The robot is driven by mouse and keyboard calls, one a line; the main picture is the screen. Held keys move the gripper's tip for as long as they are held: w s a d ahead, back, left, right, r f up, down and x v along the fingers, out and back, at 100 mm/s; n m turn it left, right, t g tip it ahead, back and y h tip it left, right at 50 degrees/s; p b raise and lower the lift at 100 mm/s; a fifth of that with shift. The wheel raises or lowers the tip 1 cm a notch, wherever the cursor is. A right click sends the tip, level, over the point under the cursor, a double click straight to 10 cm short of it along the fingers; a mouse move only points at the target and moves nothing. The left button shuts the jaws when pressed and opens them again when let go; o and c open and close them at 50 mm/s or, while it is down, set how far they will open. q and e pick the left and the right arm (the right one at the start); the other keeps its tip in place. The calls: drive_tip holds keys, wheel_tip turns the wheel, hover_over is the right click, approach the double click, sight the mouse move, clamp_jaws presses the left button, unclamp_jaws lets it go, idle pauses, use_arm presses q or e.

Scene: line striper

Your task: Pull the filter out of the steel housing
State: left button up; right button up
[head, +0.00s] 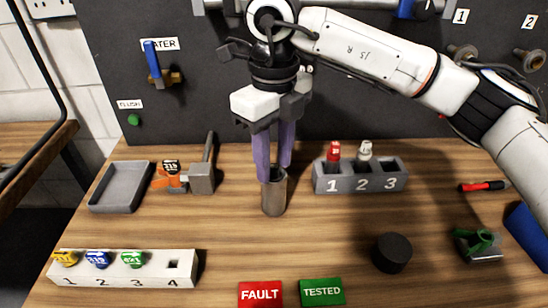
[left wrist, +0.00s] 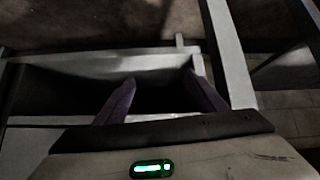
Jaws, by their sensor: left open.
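The steel housing (head: 274,198) is a grey metal cylinder standing upright on the wooden bench. My right gripper (head: 274,174) points straight down at its open top, with its purple fingers at the rim. The near finger overlaps the mouth; I cannot tell whether the fingers are inside it or shut on anything. No filter shows clearly in the housing, as the fingers cover its mouth. My left gripper (left wrist: 160,78) shows only in the left wrist view, open, with nothing seen between its fingers, away from the bench top.
A grey rack (head: 360,184) marked 1 2 3 holds a red-topped and a white-topped piece. A black round piece (head: 391,253) lies right. Bench before the housing is clear down to the FAULT plate (head: 261,294).

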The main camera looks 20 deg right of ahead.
clamp_jaws()
drive_tip(key=shift+r+p, duration=0.45)
drive_tip(key=shift+r, duration=0.3)
drive_tip(key=shift+r+p, duration=1.5)
drive_tip(key=shift+r, duration=3.75)
